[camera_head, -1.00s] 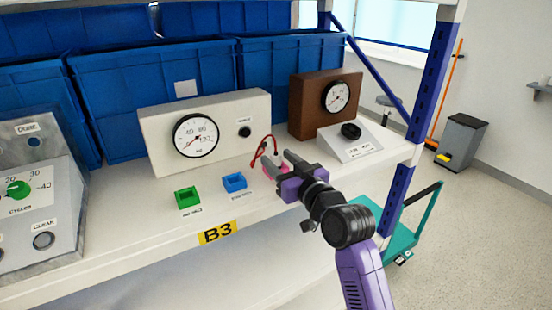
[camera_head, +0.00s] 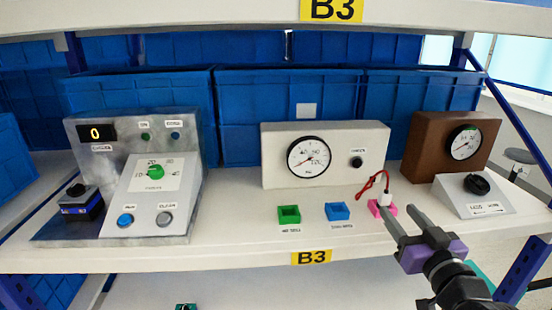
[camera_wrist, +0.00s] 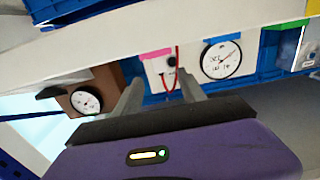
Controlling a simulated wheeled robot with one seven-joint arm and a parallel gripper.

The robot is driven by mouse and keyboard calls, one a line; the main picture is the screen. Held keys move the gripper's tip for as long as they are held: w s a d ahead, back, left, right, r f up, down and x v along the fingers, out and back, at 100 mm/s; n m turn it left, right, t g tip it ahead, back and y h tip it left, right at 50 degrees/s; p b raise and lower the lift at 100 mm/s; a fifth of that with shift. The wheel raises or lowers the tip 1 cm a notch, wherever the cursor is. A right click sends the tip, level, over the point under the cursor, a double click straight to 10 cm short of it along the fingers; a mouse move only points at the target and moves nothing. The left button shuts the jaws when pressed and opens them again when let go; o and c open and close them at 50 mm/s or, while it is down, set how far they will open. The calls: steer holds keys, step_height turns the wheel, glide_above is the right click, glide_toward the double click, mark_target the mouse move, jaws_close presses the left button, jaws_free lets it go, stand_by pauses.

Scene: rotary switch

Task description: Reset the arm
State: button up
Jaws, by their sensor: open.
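My gripper (camera_head: 403,222) is purple with two grey fingers. It is open and empty, at the right front of the shelf (camera_head: 240,258). In the head view its fingers point up and left, close to a pink holder (camera_head: 376,209) with a white piece and a red cable (camera_head: 371,181). I cannot tell whether they touch it. In the wrist view the fingers (camera_wrist: 160,88) are spread apart, with the red cable (camera_wrist: 176,75) showing beyond them.
A white gauge box (camera_head: 342,150) stands mid-shelf, with green (camera_head: 289,214) and blue (camera_head: 337,211) holders before it. A brown gauge box (camera_head: 425,148) and knob box (camera_head: 474,197) stand right. A grey control panel (camera_head: 152,190) stands left. Blue bins (camera_head: 245,110) line the back.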

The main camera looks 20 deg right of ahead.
steer(key=shift+d+r, duration=0.15)
steer(key=shift+r, duration=0.2)
steer(key=r+h, duration=0.1)
steer(key=s+d+r+m+h, duration=0.1)
steer(key=shift+s+r+t, duration=0.2)
steer(key=shift+r+t, duration=0.15)
steer(key=shift+t, duration=0.05)
steer(key=s+a+f+n+g+y, duration=0.1)
steer(key=s+a+f+y, duration=0.1)
steer(key=s+a+f, duration=0.4)
steer(key=s+a+f+n+g+y, duration=0.1)
steer(key=s+a+f+y, duration=0.1)
steer(key=s+a+f, duration=0.4)
steer(key=s+a+f+n+g+y, duration=0.1)
steer(key=s+a+f, duration=0.5)
steer(key=s+a, duration=0.6)
steer(key=s+n+y, duration=0.1)
steer(key=s+y, duration=0.1)
steer(key=s, duration=0.5)
steer(key=shift+s+f, duration=0.2)
steer(key=shift+f, duration=0.1)
